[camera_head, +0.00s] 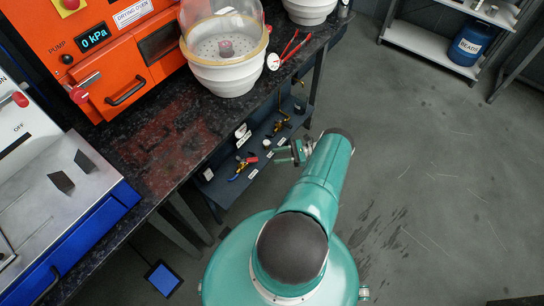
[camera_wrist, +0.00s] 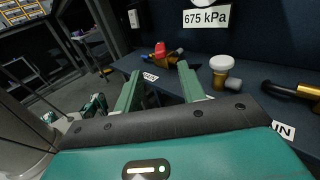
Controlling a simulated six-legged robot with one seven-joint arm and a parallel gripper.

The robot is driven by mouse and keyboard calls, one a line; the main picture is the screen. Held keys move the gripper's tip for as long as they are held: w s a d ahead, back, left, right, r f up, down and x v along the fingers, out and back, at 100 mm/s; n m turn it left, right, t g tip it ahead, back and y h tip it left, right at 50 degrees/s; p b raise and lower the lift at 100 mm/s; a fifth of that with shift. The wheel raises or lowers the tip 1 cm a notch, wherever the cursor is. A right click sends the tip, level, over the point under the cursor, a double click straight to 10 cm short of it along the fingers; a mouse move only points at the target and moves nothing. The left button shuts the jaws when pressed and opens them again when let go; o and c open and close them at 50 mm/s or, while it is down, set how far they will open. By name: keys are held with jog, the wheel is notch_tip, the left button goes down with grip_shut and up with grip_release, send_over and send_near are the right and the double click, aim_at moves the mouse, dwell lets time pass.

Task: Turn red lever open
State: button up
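A small red lever (camera_wrist: 160,50) sits on a dark and brass-coloured fitting on the dark shelf in the wrist view. It is ahead of my gripper (camera_wrist: 157,82), roughly between the directions of the two fingers and apart from them. The fingers are spread wide with nothing between them, so my gripper is open. In the head view a red lever (camera_head: 248,160) shows on a fitting with blue and yellow parts on the low shelf. My gripper (camera_head: 291,151) is to its right there, partly hidden by my arm.
A brass fitting with a white cap (camera_wrist: 221,66) stands right of the red lever. A brass pipe (camera_wrist: 292,90) lies farther right. A 675 kPa sign (camera_wrist: 206,17) is behind. Above the shelf (camera_head: 225,188), the dark bench (camera_head: 165,150) bears an orange oven (camera_head: 110,60).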

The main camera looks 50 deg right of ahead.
jog(key=shift+s+a+m, duration=0.15)
jog(key=shift+m, duration=0.15)
jog(key=c, duration=0.6)
jog(key=s+a+m+t+h, duration=0.1)
jog(key=m, duration=0.3)
jog(key=s+a+m+t+h, duration=0.1)
jog(key=a+m+t+h, duration=0.1)
jog(key=m, duration=0.2)
jog(key=s+a+m+t+h, duration=0.1)
jog(key=a+m+t, duration=0.1)
jog(key=m, duration=0.2)
jog(key=shift+s+a+f+h, duration=0.25)
jog(key=shift+s+f+h, duration=0.05)
jog(key=shift+s, duration=0.1)
grip_shut()
jog(key=m+h, duration=0.8)
jog(key=m, duration=0.6)
send_near(250, 162)
jog(key=shift+t, duration=0.4)
jog(key=w, duration=0.2)
jog(key=w+f, duration=0.1)
jog(key=w, duration=0.1)
jog(key=shift+w, duration=0.1)
jog(key=shift+w+d, duration=0.3)
jog(key=shift+w, duration=0.1)
